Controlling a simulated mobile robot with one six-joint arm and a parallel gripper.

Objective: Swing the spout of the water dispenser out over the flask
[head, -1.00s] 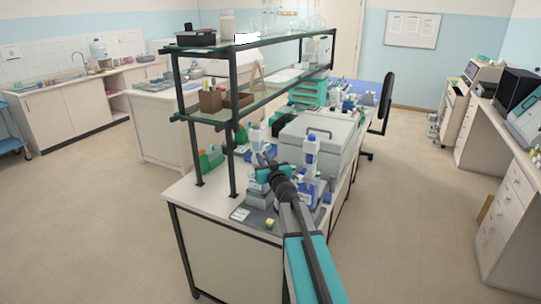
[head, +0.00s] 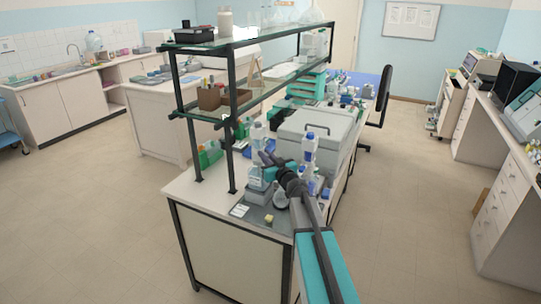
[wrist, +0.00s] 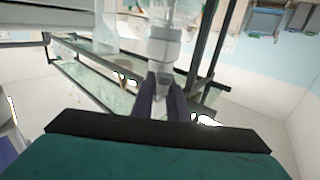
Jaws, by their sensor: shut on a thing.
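The water dispenser (head: 256,178) appears as a clear bottle-like body on a grey block near the front of the bench in the head view. My gripper (head: 264,158) is at its upper part. In the wrist view my gripper's two dark fingers (wrist: 163,98) are shut on a pale, narrow part of the dispenser (wrist: 164,50), which seems to be the spout; its outlet is not clear. A round, greyish glass flask (head: 280,198) stands just right of the dispenser, below my wrist. I cannot tell whether the spout is over the flask.
A large grey box (head: 318,135) stands behind on the bench. A glass-shelved rack (head: 231,110) rises at the left. A dark mat (head: 283,222) and small yellow block (head: 269,218) lie in front.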

